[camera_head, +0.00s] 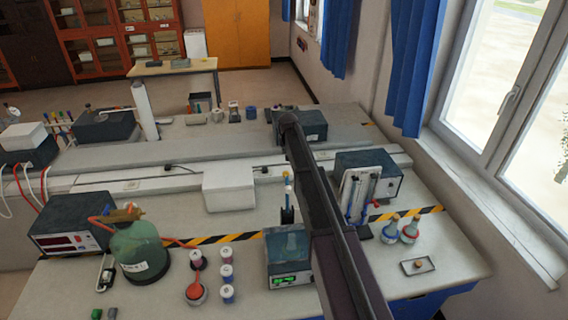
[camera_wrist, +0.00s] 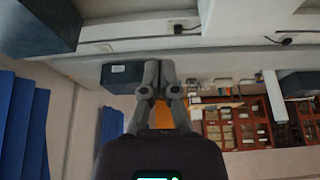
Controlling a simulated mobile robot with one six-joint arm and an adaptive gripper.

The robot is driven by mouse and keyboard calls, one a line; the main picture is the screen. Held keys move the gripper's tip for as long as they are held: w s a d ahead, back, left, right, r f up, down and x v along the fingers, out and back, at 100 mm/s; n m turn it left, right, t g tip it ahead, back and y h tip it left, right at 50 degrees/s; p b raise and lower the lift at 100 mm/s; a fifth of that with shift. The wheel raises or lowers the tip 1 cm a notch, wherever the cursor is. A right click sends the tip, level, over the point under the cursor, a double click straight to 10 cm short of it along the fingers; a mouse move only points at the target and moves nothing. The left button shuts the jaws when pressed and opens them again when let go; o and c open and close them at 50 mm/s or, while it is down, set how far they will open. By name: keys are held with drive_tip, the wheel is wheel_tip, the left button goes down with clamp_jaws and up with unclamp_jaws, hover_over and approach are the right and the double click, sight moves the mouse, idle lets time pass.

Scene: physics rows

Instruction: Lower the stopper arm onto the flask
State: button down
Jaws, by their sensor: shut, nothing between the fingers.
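A large green bottle-like flask (camera_head: 138,252) with a white label stands at the left of the near bench in the head view. An orange-brown piece (camera_head: 118,214) lies across its top; I cannot tell whether this is the stopper arm. My arm crosses the head view right of centre, well away from the green flask. The wrist view shows no flask.
A dark instrument with a red display (camera_head: 70,222) stands left of the green flask. Small capped jars (camera_head: 227,272) and a device with a green display (camera_head: 288,260) stand to its right. A white box (camera_head: 228,188) sits behind. Windows and blue curtains line the right side.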

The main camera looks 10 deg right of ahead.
drive_tip(key=shift+w+f, duration=0.1)
drive_tip(key=shift+f, duration=0.05)
idle(0.3)
drive_tip(key=b+x, duration=1)
drive_tip(key=shift+s, duration=2.05)
drive_tip(key=shift+s+a, duration=0.1)
drive_tip(key=shift+a, duration=0.05)
